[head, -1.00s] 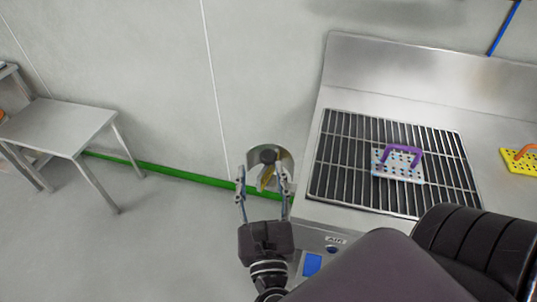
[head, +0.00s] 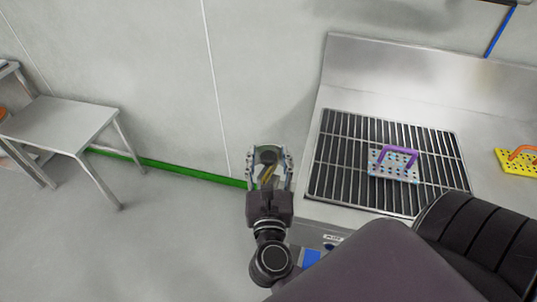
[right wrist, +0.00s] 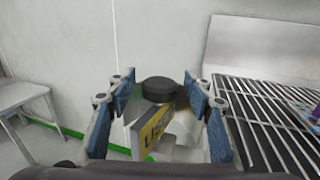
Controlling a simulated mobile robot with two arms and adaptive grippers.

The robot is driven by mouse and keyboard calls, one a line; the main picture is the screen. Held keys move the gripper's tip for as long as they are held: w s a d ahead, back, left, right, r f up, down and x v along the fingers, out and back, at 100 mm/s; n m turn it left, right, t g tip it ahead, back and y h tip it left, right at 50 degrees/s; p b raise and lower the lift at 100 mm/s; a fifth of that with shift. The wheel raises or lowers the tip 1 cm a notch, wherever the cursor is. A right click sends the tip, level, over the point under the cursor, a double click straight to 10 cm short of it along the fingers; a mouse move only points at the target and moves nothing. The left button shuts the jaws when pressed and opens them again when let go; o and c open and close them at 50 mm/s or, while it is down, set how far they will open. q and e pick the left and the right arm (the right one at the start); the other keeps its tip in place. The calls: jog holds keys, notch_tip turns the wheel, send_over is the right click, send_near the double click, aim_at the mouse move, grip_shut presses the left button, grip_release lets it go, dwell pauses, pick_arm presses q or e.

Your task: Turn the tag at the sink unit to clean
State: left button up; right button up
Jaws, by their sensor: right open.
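The tag (head: 267,174) is at the left side of the sink unit (head: 343,60). In the right wrist view the tag (right wrist: 152,128) is a small plate with a yellow and blue face and partly readable lettering starting "US". A black round knob (right wrist: 159,90) sits at its top, with a pale metal bracket behind. My right gripper (head: 269,158) is open, with its fingers on either side of the tag and knob; in the right wrist view gaps show on both sides. My left gripper is not in view.
A dark slatted grate (head: 340,165) lies on the sink unit, with a purple-handled perforated plate (head: 392,166) on it. A yellow plate with an orange handle (head: 520,163) is at the right. A grey table (head: 65,122) stands at the left, with clear floor between.

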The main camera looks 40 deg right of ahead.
jog(key=shift+c, duration=0.3)
jog(key=c, duration=1.1)
